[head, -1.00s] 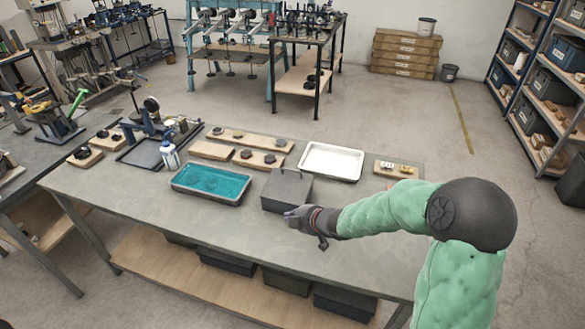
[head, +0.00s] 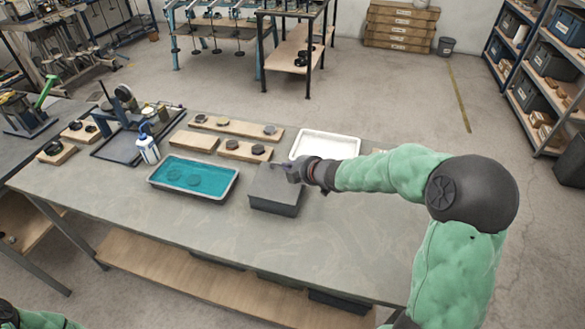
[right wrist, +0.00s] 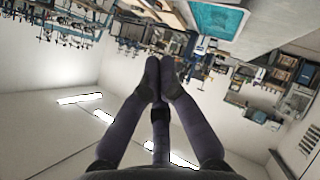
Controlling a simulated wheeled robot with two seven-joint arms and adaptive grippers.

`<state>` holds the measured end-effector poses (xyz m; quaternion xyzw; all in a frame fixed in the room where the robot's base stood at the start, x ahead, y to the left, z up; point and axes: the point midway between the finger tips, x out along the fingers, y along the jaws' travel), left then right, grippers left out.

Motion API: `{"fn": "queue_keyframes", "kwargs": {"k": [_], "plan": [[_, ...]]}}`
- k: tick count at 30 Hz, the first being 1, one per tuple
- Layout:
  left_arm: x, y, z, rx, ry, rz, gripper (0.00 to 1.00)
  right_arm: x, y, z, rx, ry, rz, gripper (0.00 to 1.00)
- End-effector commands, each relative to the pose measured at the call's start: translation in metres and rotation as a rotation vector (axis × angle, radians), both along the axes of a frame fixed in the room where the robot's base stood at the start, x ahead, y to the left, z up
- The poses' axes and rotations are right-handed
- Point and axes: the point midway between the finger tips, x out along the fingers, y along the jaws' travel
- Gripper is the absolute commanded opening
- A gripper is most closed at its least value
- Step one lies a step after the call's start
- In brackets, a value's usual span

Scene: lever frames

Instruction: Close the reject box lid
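The reject box, a dark grey box (head: 274,205), stands on the grey table in the head view, right of the blue-filled tray. Its top looks flat and level, with the lid lying down over it as far as I can tell. My right gripper (head: 294,172) is over the back right part of the top and hides that corner. I cannot tell whether it touches the lid. In the right wrist view the fingertips (right wrist: 161,72) are together, with nothing visible between them.
The tray of blue liquid (head: 193,179) is close left of the box. Wooden boards with dark discs (head: 245,151) lie behind, and a spray bottle (head: 148,148) stands at left. The table's front is clear.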

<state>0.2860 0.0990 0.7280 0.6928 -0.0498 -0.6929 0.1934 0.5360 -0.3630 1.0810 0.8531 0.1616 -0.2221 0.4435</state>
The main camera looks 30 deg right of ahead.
Motion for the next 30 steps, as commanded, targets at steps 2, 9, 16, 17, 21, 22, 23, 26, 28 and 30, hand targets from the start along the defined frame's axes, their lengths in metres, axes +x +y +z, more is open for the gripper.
{"fn": "queue_keyframes", "kwargs": {"k": [2, 9, 16, 17, 21, 22, 23, 26, 28, 30], "plan": [[0.000, 0.000, -0.010, 0.000, 0.000, 0.000, 0.00, 0.014, 0.003, -0.014, 0.001, 0.003, 0.003, 0.00], [0.000, 0.000, -0.025, 0.000, 0.000, 0.000, 0.00, 0.051, 0.006, -0.036, 0.001, 0.003, 0.002, 0.00], [0.000, 0.000, -0.030, 0.000, 0.000, 0.000, 0.00, 0.066, -0.010, -0.056, 0.002, 0.002, -0.001, 0.00], [0.000, 0.000, -0.030, 0.000, 0.000, 0.000, 0.00, 0.067, -0.011, -0.058, 0.001, 0.002, 0.000, 0.00], [0.000, 0.000, -0.032, 0.000, 0.000, 0.000, 0.00, 0.070, -0.015, -0.062, 0.001, 0.001, -0.001, 0.00], [0.000, 0.000, -0.032, 0.000, 0.000, 0.000, 0.00, 0.070, -0.016, -0.063, 0.001, 0.001, -0.001, 0.00], [0.000, 0.000, -0.032, 0.000, 0.000, 0.000, 0.00, 0.070, -0.016, -0.063, 0.001, 0.001, -0.001, 0.00], [0.000, 0.000, -0.032, 0.000, 0.000, 0.000, 0.00, 0.071, -0.016, -0.063, 0.001, 0.001, -0.001, 0.00], [0.000, 0.000, -0.031, 0.000, 0.000, 0.000, 0.00, 0.071, -0.016, -0.063, 0.001, 0.001, -0.001, 0.00], [0.000, 0.000, -0.031, 0.000, 0.000, 0.000, 0.00, 0.071, -0.016, -0.063, 0.001, 0.001, -0.001, 0.00]]}}
